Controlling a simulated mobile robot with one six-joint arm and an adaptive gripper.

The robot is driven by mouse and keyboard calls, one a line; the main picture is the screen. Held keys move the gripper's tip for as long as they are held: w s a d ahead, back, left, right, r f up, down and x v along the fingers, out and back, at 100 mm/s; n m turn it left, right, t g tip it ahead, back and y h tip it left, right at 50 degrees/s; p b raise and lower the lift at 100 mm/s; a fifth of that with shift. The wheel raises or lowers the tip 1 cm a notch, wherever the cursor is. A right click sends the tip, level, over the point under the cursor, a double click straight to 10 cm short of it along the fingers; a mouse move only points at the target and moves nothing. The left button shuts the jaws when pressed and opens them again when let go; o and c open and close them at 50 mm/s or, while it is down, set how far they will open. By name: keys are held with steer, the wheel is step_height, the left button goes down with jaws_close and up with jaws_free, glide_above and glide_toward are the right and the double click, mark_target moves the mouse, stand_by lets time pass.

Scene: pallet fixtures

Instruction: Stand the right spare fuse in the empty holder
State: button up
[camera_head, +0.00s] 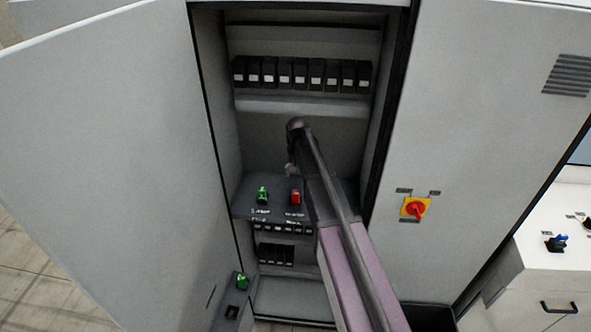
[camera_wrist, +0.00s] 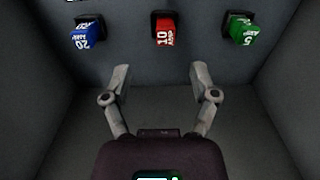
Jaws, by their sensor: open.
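Three spare fuses stand in a row on the cabinet's inner shelf. The wrist view shows a blue 20 AMP fuse (camera_wrist: 86,36) at left, a red 10 AMP fuse (camera_wrist: 164,32) in the middle and a green 5 AMP fuse (camera_wrist: 242,34) at right. The head view shows the green fuse (camera_head: 262,194) and red fuse (camera_head: 295,196); my arm hides the blue one. My gripper (camera_wrist: 160,78) is open and empty, apart from the fuses, its fingertips pointing toward the red one. Low at left, another green fuse (camera_head: 243,281) stands near a dark, empty-looking holder (camera_head: 232,312).
The cabinet door (camera_head: 110,130) stands open at left. A row of black breakers (camera_head: 300,75) runs above the shelf (camera_head: 245,207). A red-and-yellow rotary switch (camera_head: 415,209) is on the right panel. A white counter (camera_head: 550,225) with a blue-and-black item stands at far right.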

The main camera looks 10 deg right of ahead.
steer(key=s+n, duration=0.3)
steer(key=s, duration=2.3)
steer(key=shift+s+a, duration=0.25)
steer(key=shift+s, duration=0.15)
step_height(320, 180, down, 22)
steer(key=b, duration=2.1)
steer(key=shift+r+b, duration=0.2)
steer(key=shift+b, duration=0.1)
steer(key=shift+a, duration=0.1)
steer(key=shift+c, duration=1.3)
steer(key=shift+s, duration=0.15)
